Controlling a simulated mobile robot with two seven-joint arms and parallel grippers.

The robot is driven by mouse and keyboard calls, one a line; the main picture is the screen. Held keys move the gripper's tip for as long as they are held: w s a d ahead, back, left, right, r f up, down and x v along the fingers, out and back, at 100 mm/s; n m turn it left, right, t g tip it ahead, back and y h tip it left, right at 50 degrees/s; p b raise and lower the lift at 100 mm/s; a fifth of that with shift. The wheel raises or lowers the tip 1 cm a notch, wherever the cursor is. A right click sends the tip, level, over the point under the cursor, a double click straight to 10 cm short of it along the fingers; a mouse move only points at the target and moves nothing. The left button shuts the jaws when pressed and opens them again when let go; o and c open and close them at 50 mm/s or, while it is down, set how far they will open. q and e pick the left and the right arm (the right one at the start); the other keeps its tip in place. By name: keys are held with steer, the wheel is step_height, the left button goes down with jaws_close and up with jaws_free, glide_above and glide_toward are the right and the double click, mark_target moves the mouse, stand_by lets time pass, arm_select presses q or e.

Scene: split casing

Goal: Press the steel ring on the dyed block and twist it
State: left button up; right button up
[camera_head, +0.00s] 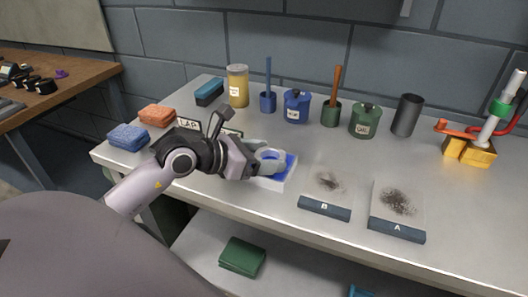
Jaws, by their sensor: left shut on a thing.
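My left gripper (268,158) reaches in from the left and is shut on the steel ring (269,155), a small pale ring that shows only partly between the fingers. The dyed block (287,165) is a blue surface in a white, shallow square holder (276,185) on the grey bench. The gripper and ring are over its left part and hide much of it. I cannot tell whether the ring touches the blue surface. My right gripper is not in view.
Two slabs with dark powder, marked B (325,207) and A (397,229), lie to the right. Lidded blue (296,107) and green (365,121) pots, brush cups and a dark cylinder (407,115) stand behind. Sponges (129,137) lie at left. A yellow-based device (470,151) stands far right.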

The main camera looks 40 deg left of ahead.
arm_select(q)
steer(key=shift+f+n+y+p, duration=0.1)
steer(key=shift+n+y+p, duration=0.65)
steer(key=shift+p, duration=0.2)
steer(key=shift+t+y, duration=0.3)
steer(key=shift+y, duration=0.05)
steer(key=shift+f, duration=0.1)
steer(key=shift+a+f+m+h+b, duration=0.1)
steer(key=shift+m+h+b, duration=0.2)
steer(key=shift+h, duration=0.2)
steer(key=shift+m+g+h+b, duration=0.6)
steer(key=shift+m+h+b, duration=0.3)
steer(key=shift+b, duration=0.4)
steer(key=shift+r+p, duration=2.8)
steer(key=shift+r, duration=1.05)
